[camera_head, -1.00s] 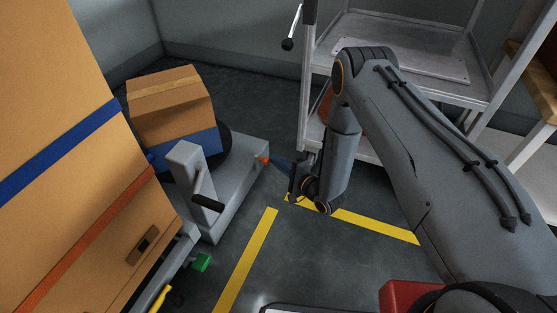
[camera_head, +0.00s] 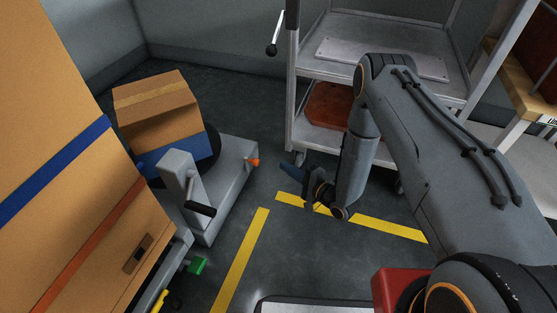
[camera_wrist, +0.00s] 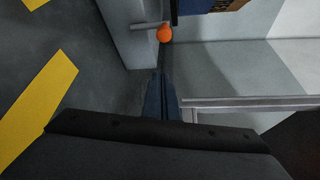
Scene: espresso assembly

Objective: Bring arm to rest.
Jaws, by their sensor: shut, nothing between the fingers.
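My arm reaches down from the right of the head view, with its forearm hanging low over the floor. My gripper (camera_head: 291,170) is at its end, with blue fingers pointing left toward the grey machine base. In the wrist view the fingers (camera_wrist: 160,97) lie together, shut and empty. The gripper appears apart from everything around it.
A grey metal cart (camera_head: 330,135) stands behind the arm, with a reddish-brown item (camera_head: 328,106) on its lower shelf. A grey unit with an orange knob (camera_head: 253,162) and a cardboard box (camera_head: 157,106) stand left. Yellow floor lines (camera_head: 240,260) cross open floor.

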